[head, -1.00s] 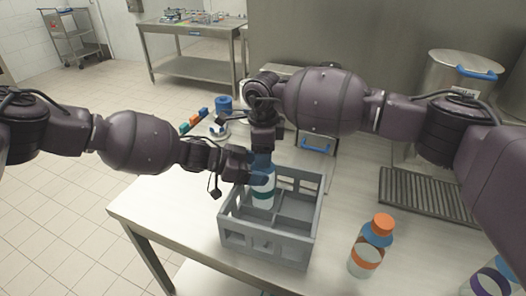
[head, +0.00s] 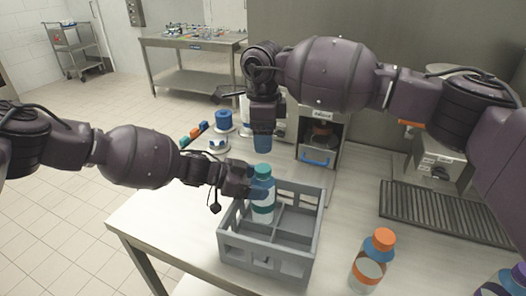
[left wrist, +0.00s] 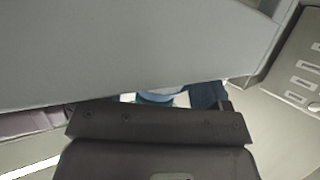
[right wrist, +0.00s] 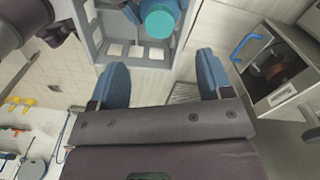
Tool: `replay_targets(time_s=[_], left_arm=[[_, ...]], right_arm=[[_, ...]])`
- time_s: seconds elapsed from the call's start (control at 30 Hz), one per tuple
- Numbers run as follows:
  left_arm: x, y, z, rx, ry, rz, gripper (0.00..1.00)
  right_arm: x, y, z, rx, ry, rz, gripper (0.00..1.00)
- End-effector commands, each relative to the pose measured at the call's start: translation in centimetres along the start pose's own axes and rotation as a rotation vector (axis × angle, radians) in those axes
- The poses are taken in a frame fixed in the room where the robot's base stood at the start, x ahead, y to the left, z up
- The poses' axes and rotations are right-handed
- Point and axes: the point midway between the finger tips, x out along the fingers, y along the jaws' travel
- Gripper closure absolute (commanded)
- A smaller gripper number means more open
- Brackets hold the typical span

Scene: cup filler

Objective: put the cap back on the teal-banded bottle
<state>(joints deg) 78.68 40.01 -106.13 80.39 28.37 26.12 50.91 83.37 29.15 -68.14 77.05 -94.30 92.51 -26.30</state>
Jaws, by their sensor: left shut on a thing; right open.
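The teal-banded bottle (head: 263,208) stands upright in the back-left compartment of the grey crate (head: 262,256). A teal cap (head: 263,170) sits on its top and also shows in the right wrist view (right wrist: 159,22). My left gripper (head: 257,187) is shut on the bottle's upper part, just below the cap; the left wrist view shows only a sliver of the bottle (left wrist: 155,98). My right gripper (head: 262,144) is above the cap, apart from it. In the right wrist view its two blue fingers are spread (right wrist: 163,75) with nothing between them.
An orange-capped bottle (head: 368,271) stands right of the crate. A purple-banded bottle (head: 497,287) is at the lower right corner. A machine with a blue handle (head: 318,160) stands behind the crate, and a dark grate (head: 440,212) lies to the right. The other crate compartments look empty.

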Motion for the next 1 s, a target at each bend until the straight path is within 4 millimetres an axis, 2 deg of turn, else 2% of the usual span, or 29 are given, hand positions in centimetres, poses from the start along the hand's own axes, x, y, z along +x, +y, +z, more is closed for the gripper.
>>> replay_targets(time_s=[0.2, 0.57, 0.6, 0.8, 1.0], left_arm=[[0.0, 0.0, -0.1, 0.001, 0.001, 0.0, 0.96], [0.0, 0.0, -0.1, 0.001, 0.001, 0.0, 0.96], [0.0, 0.0, -0.1, 0.001, 0.001, 0.0, 0.28], [0.0, 0.0, -0.1, 0.0, 0.001, 0.0, 0.0], [0.0, 0.0, 0.0, 0.0, 0.0, -0.001, 0.0]], right_arm=[[-2.3, 0.0, 0.0, 0.0, 0.0, -0.001, 0.27], [-2.8, 0.0, 0.0, 0.0, 0.0, 0.0, 0.27], [-2.8, 0.0, 0.0, 0.0, 0.0, 0.0, 0.27], [-2.8, 0.0, 0.0, 0.0, 0.0, 0.0, 0.27], [-2.7, 0.0, 0.0, 0.0, 0.0, 0.0, 0.27]])
